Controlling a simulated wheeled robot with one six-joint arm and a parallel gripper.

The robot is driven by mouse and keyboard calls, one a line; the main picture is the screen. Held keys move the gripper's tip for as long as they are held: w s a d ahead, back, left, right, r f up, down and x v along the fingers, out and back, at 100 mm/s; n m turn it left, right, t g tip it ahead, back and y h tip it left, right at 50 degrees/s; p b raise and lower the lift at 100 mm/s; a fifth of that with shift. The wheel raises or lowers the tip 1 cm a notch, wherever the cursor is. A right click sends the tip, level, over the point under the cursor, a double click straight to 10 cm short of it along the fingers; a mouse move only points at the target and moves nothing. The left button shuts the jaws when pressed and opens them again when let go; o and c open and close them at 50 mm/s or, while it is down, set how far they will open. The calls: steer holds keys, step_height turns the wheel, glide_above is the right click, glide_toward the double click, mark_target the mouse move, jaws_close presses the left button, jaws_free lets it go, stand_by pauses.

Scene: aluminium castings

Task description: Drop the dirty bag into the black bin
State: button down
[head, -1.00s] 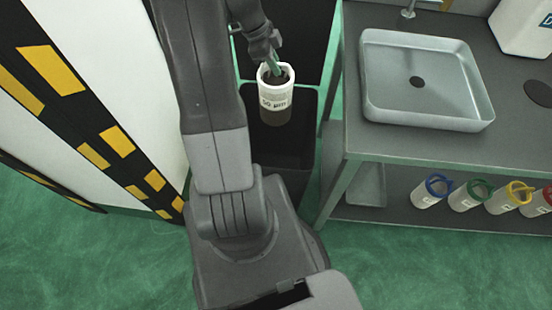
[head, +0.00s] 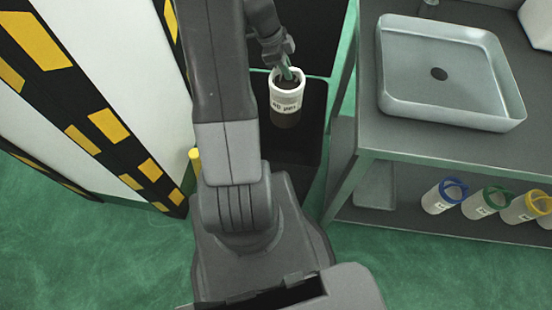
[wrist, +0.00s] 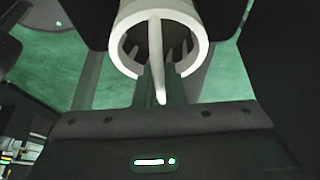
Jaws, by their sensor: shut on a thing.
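The dirty bag (head: 286,101) is a cylinder with a white, printed upper part and a dark lower part. It hangs upright from my gripper (head: 288,72), which is shut on it at its open top. In the wrist view the bag's white ring (wrist: 199,52) is at the top, with my gripper (wrist: 160,85) reaching to it. The black bin (head: 308,150) stands below and behind the bag in the head view. The bag overlaps the bin's dark opening in the picture; its height above the rim is hard to tell. My arm hides the bin's left side.
A grey bench with a sink (head: 450,88) stands at the right. Several bags with coloured rings, such as a blue one (head: 445,195), sit on its lower shelf. A white panel with black-yellow marking (head: 95,115) is at the left. A dark box (head: 312,35) stands behind the bin.

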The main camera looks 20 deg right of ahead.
steer(key=shift+f, duration=0.85)
